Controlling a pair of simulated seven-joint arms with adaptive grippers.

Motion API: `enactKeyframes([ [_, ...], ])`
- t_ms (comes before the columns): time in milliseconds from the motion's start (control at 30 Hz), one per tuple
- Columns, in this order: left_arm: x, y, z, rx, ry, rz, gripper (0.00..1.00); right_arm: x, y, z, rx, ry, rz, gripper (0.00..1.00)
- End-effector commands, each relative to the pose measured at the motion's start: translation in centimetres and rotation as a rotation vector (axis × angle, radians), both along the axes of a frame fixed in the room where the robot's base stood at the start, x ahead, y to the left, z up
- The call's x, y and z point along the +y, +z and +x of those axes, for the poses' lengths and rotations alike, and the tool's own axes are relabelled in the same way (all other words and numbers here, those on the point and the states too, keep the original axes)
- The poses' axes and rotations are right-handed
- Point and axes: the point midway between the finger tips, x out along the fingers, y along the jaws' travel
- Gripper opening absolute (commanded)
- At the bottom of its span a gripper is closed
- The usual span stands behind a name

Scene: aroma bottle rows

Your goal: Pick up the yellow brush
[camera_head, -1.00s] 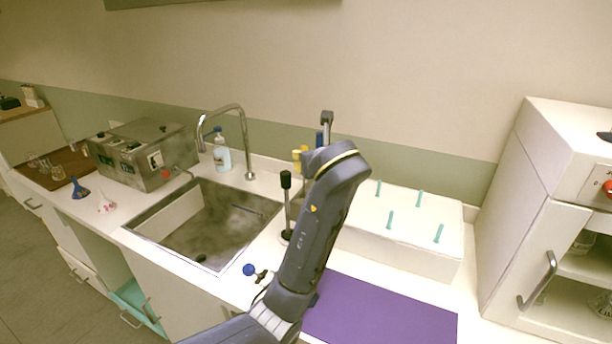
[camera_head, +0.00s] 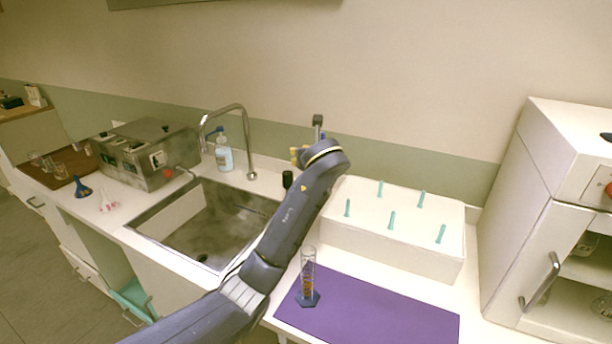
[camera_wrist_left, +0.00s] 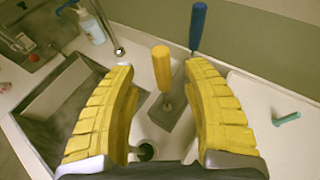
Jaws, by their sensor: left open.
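My left gripper (camera_wrist_left: 159,70) is open, with one yellow finger on each side of the brush's line of sight. I cannot tell whether the handle is between the fingertips or beyond them; no contact shows. A blue-handled brush (camera_wrist_left: 197,27) stands just behind and right. My right gripper is out of view.
The sink (camera_head: 205,225) and tall faucet (camera_head: 246,140) lie left, with a soap bottle (camera_head: 223,154) behind. A white box with teal pegs (camera_head: 390,245) stands right. A glass cylinder (camera_head: 308,275) stands on the purple mat (camera_head: 390,318) in front.

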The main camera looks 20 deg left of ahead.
Motion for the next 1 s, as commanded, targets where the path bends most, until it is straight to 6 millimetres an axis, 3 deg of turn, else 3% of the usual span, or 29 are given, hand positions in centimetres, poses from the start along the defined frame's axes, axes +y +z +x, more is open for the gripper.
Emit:
enactKeyframes([
  [400, 1.7, -1.4, 3.9, 0.002, 0.003, 0.002, 0.48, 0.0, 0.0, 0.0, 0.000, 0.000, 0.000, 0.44],
  [767, 1.9, -1.6, 4.3, 0.001, 0.001, 0.002, 0.50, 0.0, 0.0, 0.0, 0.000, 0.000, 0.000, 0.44],
  [1000, 1.9, -1.6, 4.3, 0.002, 0.001, 0.001, 0.22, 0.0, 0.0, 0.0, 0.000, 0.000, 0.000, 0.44],
])
